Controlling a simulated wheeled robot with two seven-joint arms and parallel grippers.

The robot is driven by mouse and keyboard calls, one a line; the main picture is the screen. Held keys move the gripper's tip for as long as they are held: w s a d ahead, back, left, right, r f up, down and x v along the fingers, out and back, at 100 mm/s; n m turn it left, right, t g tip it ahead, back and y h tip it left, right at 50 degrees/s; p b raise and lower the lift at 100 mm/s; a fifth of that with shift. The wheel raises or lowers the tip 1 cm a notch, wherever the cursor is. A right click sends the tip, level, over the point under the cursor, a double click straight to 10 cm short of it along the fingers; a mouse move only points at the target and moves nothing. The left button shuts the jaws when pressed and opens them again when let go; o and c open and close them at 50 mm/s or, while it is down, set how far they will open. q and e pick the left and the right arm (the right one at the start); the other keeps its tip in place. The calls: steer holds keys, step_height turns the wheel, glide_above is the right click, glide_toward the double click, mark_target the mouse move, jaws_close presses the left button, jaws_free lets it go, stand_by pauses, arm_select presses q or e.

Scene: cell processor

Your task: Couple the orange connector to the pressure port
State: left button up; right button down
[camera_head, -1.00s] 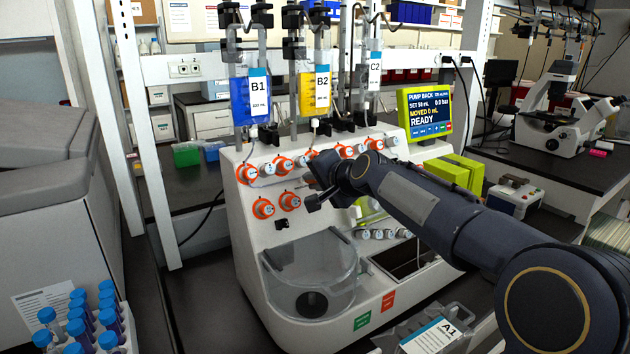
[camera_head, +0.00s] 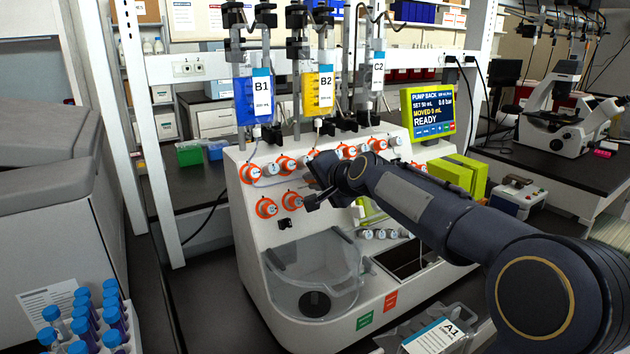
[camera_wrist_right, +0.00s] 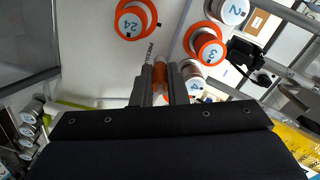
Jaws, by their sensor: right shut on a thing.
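My right gripper (camera_head: 311,193) is at the white front panel of the cell processor (camera_head: 258,228), its wrist reaching in from the right. In the right wrist view its two dark fingers (camera_wrist_right: 160,88) are closed on the orange connector (camera_wrist_right: 160,70), a small piece with an orange band and a paler end. The pressure port cannot be made out in either view. My left gripper is not in view.
Orange-ringed numbered valves surround the gripper, including 24 (camera_wrist_right: 131,22), 3 (camera_wrist_right: 210,48) and 4 (camera_wrist_right: 194,84). Bags B1 (camera_head: 252,100) and B2 (camera_head: 317,93) hang above. A clear bowl (camera_head: 313,270) sits below. The green screen (camera_head: 430,112) reads READY.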

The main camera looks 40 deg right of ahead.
steer(key=shift+w, duration=0.1)
steer(key=c, duration=1.3)
jaws_free()
steer(key=shift+c, duration=0.2)
steer(key=v, duration=0.7)
steer(key=shift+s+r+b, duration=0.15)
steer(key=shift+s+b, duration=0.2)
steer(key=shift+s, duration=0.05)
